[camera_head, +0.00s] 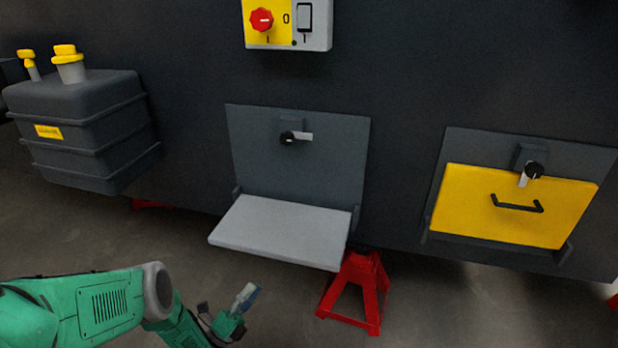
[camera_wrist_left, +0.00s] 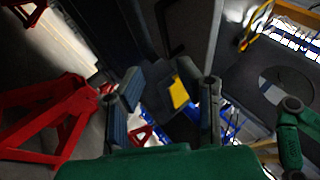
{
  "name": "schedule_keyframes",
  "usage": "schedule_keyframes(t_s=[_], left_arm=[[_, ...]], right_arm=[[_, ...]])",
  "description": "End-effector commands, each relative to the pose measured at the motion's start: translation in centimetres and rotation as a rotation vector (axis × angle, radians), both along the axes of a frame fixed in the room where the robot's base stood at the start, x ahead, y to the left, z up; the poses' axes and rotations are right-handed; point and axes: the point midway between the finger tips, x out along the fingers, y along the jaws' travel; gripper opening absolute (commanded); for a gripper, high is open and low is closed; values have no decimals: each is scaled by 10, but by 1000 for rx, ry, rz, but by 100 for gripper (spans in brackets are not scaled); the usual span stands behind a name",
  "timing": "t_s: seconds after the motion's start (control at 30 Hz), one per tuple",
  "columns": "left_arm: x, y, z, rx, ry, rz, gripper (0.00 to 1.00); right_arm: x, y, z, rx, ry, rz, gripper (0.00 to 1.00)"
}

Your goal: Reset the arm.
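My left arm is green and comes in at the lower left of the head view. My left gripper (camera_head: 228,303) is low, below and in front of the grey fold-down flap (camera_head: 280,232), and touches nothing that I can see. In the left wrist view, the gripper's two fingers (camera_wrist_left: 163,98) stand apart with nothing between them. My right gripper is not seen in the head view.
The dark chassis wall carries a switch box (camera_head: 288,24), a closed yellow flap (camera_head: 515,205) with a black handle, and a dark tank (camera_head: 85,128) with yellow caps. A red stand (camera_head: 357,290) is right of the gripper; red stands (camera_wrist_left: 50,118) also show in the wrist view.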

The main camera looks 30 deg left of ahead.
Motion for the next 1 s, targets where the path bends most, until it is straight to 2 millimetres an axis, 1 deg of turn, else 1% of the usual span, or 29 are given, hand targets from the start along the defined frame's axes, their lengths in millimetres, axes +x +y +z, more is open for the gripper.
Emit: schedule_keyframes(t_s=[0.17,0.27,0.37,0.4,0.43,0.47,0.5,0.57,0.6,0.67,0.7,0.77,0.8,0.83,0.87,0.9,1.0], left_arm=[[2,-3,1,-10,8,-4,31],[14,-22,3,-90,77,-39,31],[36,-64,8,-276,245,-117,31],[44,-86,10,-374,342,-157,31],[48,-104,12,-451,425,-187,31],[51,-122,14,-530,511,-214,31],[51,-144,16,-631,631,-242,31],[44,-174,19,-775,814,-264,31],[34,-190,21,-865,939,-262,31],[15,-209,26,-992,1122,-233,31],[-3,-217,30,-1072,1241,-191,31],[-33,-221,39,-1181,1406,-94,31],[-55,-219,47,-1248,1504,-4,31],[-73,-214,54,-1298,1568,76,31],[-92,-208,63,-1344,1624,167,31],[-117,-196,75,-1401,1680,297,31],[-169,-166,105,-1511,1729,601,31]], right_arm=[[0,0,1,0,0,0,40],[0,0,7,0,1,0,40],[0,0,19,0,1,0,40],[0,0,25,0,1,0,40],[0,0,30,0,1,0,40],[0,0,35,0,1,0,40],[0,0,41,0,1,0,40],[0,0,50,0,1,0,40],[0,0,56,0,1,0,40],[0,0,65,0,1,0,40],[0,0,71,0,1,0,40],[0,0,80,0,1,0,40],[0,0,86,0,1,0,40],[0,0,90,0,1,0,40],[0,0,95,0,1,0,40],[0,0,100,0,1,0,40],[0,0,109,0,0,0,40]])
